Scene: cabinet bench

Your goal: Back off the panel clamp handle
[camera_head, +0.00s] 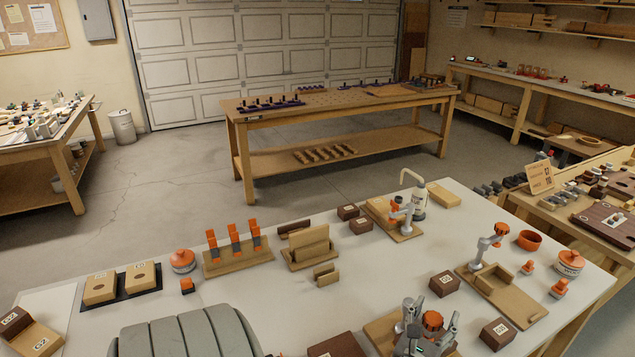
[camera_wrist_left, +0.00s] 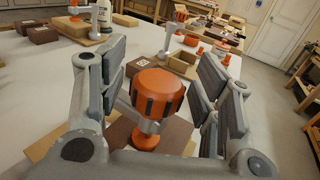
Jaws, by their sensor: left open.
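A clamp with an orange, dark-ribbed knob handle (camera_head: 432,320) stands at the near edge of the white bench in the head view. In the left wrist view the knob (camera_wrist_left: 158,92) fills the middle, with a smaller orange foot (camera_wrist_left: 145,139) below it. My left gripper (camera_head: 429,315) is open. Its grey fingers are on either side of the knob, and a gap shows in the left wrist view (camera_wrist_left: 157,75). A wooden board (camera_head: 380,331) lies under the clamp, partly hidden by the gripper. My right gripper is not in view.
Dark blocks (camera_head: 497,334) and (camera_head: 445,284) stand near the gripper. A second clamp (camera_head: 484,247) is on a wooden fixture (camera_head: 505,298) to the right, a third (camera_head: 402,211) farther back. Orange knobs (camera_head: 559,288) stand at the right edge.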

